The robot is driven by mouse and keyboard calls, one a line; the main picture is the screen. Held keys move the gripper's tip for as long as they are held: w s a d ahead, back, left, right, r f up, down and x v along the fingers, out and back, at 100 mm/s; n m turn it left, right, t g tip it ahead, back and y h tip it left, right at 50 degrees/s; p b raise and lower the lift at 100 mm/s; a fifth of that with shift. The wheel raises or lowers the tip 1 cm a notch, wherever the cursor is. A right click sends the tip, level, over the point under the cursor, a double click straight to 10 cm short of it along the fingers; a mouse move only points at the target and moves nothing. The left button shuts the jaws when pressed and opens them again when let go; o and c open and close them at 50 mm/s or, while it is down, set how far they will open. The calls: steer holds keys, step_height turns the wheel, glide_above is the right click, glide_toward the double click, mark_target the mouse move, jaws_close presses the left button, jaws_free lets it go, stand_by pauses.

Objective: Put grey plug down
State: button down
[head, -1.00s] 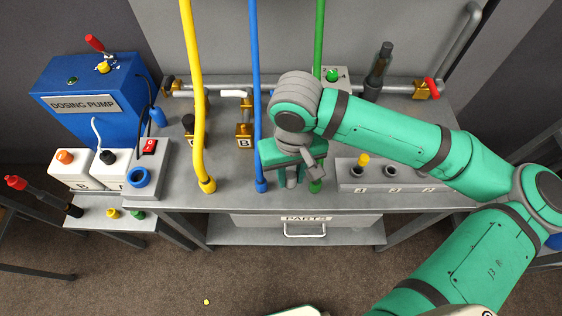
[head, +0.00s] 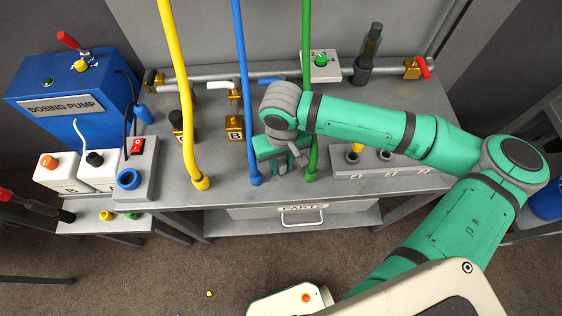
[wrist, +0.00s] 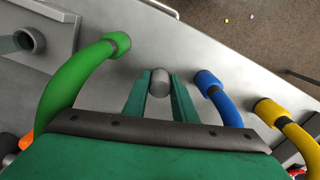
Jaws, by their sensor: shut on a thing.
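The grey plug (wrist: 160,82) shows in the wrist view as a rounded grey end between the two green fingers. My gripper (wrist: 160,90) is shut on it. In the head view my gripper (head: 282,168) is low over the front part of the grey bench (head: 225,172), between the blue hose and the green hose. The plug is mostly hidden by my gripper there. I cannot tell whether it touches the bench top.
The blue hose (head: 245,110) and green hose (head: 308,90) stand close on either side of my gripper. The yellow hose (head: 183,110) is further left. A grey socket block (head: 345,172) is at right. Brass fitting B (head: 235,127) is behind to the left.

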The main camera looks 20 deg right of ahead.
mark_target(282, 163)
steer(key=shift+s+d, duration=0.1)
steer(key=shift+f, duration=0.2)
steer(key=c, duration=1.5)
jaws_free()
steer(key=shift+o, duration=0.2)
steer(key=shift+r, duration=0.1)
step_height(282, 163, up, 12)
steer(key=shift+r, duration=0.15)
